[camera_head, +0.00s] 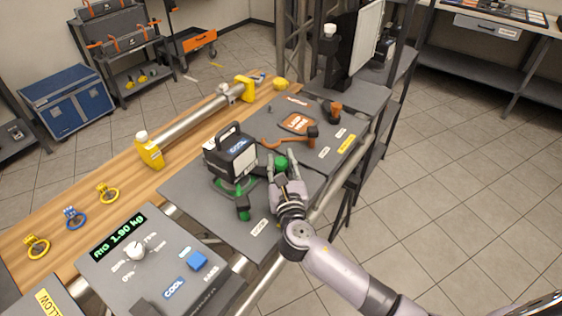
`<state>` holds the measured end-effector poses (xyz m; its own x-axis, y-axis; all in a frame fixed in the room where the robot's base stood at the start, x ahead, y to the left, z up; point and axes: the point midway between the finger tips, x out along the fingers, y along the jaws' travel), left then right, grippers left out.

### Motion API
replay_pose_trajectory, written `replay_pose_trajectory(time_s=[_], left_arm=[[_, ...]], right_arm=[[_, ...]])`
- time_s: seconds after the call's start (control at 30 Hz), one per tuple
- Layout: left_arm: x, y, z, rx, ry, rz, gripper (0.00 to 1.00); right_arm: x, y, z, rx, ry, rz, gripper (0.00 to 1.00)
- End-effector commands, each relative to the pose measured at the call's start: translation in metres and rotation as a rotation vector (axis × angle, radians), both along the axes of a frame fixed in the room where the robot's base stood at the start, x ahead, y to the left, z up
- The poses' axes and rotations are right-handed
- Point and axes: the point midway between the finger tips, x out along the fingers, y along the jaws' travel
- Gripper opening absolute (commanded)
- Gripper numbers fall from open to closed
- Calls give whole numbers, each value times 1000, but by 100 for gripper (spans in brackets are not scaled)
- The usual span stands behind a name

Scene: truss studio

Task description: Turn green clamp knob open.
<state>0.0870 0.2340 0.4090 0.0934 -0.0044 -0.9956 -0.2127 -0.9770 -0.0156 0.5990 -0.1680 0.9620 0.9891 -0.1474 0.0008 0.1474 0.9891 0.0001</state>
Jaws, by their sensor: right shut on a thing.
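A green clamp base (236,184) shows under the unit, with a green-ended handle (243,208) pointing toward the front. How far the knob is turned cannot be told. My left gripper is not in view.
A grey control panel (190,272) with a white dial and blue button lies at the front left. An orange clamp (290,141) lies behind the knob. A metal tube (190,125) on yellow supports runs along the wooden bench.

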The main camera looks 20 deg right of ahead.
Motion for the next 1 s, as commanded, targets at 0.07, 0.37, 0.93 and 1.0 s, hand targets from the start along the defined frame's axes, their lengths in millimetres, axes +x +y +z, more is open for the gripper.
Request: replay_pose_trajectory(time_s=[0.07, 0.37, 0.93, 1.0], left_arm=[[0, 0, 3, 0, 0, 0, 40], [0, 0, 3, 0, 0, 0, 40], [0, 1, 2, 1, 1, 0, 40], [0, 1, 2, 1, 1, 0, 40]], right_arm=[[0, 2, 1, 6, 2, -78, 0], [0, 0, 0, 0, 1, -265, 0], [0, 0, 0, 0, 0, -270, 47], [-1, 0, 0, 0, 0, -270, 50]])
